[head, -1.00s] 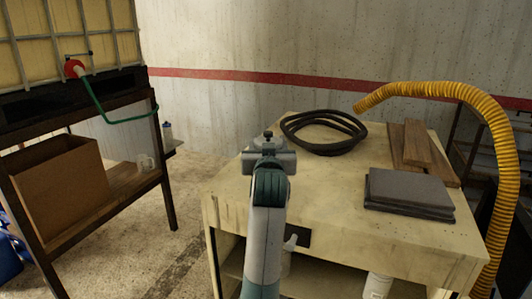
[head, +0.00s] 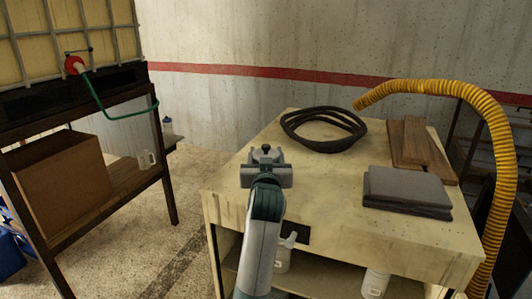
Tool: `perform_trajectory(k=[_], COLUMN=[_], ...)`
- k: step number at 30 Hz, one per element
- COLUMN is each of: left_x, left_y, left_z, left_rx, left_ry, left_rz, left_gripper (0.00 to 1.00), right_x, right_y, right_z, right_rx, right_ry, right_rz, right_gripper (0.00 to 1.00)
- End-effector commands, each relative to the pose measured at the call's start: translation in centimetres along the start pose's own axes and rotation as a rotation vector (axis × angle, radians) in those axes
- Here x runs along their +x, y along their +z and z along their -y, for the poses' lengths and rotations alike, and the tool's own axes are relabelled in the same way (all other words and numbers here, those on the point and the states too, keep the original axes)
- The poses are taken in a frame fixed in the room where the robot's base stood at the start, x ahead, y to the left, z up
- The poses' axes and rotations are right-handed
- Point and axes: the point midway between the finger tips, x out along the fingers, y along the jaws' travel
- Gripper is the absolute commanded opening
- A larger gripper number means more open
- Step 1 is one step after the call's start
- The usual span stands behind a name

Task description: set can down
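One gripper (head: 266,156) shows, on an arm that rises from the bottom edge a little left of centre. I take it as my left one. It is over the near left part of the cream workbench (head: 330,228). I see it from behind, so its fingertips and anything between them are hidden. I cannot tell its height above the top. No can is clearly visible. My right gripper is out of view.
A black hose coil (head: 324,130), wooden boards (head: 410,142) and grey folded pads (head: 407,190) lie on the bench. A yellow hose (head: 500,150) arches at right. White bottles (head: 376,283) stand below.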

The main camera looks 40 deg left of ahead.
Motion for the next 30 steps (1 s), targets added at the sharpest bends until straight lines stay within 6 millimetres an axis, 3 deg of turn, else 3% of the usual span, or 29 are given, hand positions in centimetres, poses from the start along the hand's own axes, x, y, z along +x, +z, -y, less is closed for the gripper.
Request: perform_trajectory(k=[11,12,14,26,30], left_x=[0.0,0.0,0.0,0.0,-1.0], left_y=[0.3,0.3,0.3,-0.1,0.1], left_z=[0.0,0.0,0.0,0.0,-0.1], left_rx=[-0.001,0.000,0.000,0.000,0.000], left_ry=[0.000,0.000,0.000,0.000,0.001], left_rz=[-0.001,0.000,0.000,-0.001,0.000], left_gripper=[0.24,0.61,0.71,0.71,0.71], right_x=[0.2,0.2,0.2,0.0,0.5], right_y=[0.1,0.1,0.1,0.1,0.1], right_z=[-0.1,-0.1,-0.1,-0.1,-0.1], right_rx=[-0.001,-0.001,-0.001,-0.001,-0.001], right_ry=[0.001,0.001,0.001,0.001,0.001], right_rz=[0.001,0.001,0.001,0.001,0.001], right_gripper=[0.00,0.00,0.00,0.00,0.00])
